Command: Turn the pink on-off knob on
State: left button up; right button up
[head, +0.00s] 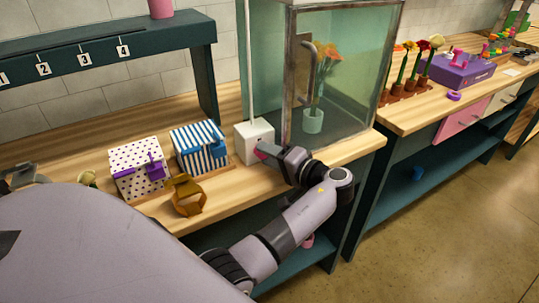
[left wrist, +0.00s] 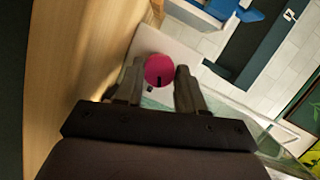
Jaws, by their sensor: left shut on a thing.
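The pink knob (left wrist: 159,70) is on the face of a white box and shows round, with a dark mark at its lower edge, in the left wrist view. In the head view only a sliver of the knob (head: 261,155) shows beside my gripper. The white box (head: 254,136) stands on the wooden bench beside the glass cabinet. My left gripper (head: 267,152) is at the front of the box. In the left wrist view its two fingers (left wrist: 159,76) sit on either side of the knob, shut on it. My right gripper is not seen.
The glass cabinet (head: 372,75) holding a potted flower stands right behind my gripper. A blue-striped box (head: 190,145), a purple-dotted box (head: 130,172) and a brown ring-like object (head: 187,195) are to the left. Another bench (head: 405,122) with flowers is at right.

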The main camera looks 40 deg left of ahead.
pick_arm(q)
jog(key=shift+m, duration=0.5)
jog(key=o, duration=0.8)
jog(key=shift+c, duration=0.2)
jog(key=d, duration=0.2)
jog(key=d+b, duration=0.1)
jog(key=d, duration=0.2)
jog(key=shift+s+d+r+b, duration=0.2)
jog(key=shift+d+r+b, duration=0.05)
jog(key=shift+d+b, duration=0.15)
jog(key=shift+d+r, duration=0.15)
jog(key=shift+d, duration=0.45)
